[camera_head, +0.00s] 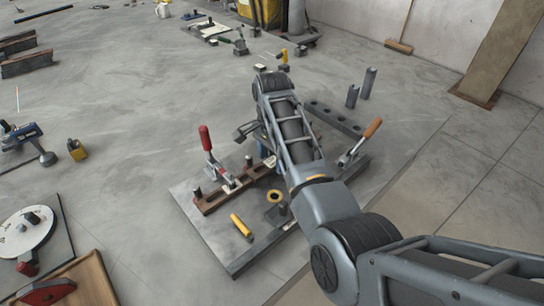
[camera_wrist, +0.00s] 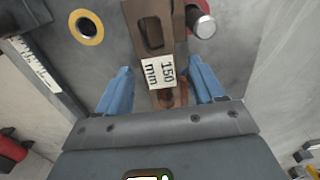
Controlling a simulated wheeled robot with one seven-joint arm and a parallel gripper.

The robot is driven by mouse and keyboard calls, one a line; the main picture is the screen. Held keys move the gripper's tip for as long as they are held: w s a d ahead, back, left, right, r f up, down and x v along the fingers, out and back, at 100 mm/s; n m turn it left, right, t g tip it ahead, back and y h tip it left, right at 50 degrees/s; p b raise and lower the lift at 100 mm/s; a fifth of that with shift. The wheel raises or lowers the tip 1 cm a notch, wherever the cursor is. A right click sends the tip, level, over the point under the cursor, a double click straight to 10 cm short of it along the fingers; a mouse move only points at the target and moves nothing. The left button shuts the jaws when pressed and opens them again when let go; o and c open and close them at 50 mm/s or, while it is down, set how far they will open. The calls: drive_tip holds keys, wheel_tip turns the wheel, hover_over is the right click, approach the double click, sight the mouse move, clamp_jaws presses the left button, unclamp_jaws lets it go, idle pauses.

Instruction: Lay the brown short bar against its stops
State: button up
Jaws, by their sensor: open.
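The brown bar (camera_wrist: 150,32) shows in the wrist view with a slot and a white "150 mm" label. It runs between the two blue fingers of my gripper (camera_wrist: 160,78), which stand apart with a gap on each side. In the head view the brown bar (camera_head: 210,203) lies on the grey base plate (camera_head: 240,262), partly hidden by the clamp and my arm. A dark pin (camera_head: 197,193) stands by its left end; I cannot tell whether they touch. A grey round pin (camera_wrist: 203,25) is just right of the bar in the wrist view.
A red-handled clamp (camera_head: 206,140) stands over the bar, and an orange-handled clamp (camera_head: 372,128) stands right of my arm. A yellow cylinder (camera_head: 241,226) and a yellow ring (camera_head: 275,196) are on the plate's front part. A dark bar with holes (camera_head: 335,117) lies behind.

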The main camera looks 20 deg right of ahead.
sight(272, 162)
wheel_tip(272, 162, up, 13)
drive_tip(key=p, duration=0.2)
idle(0.7)
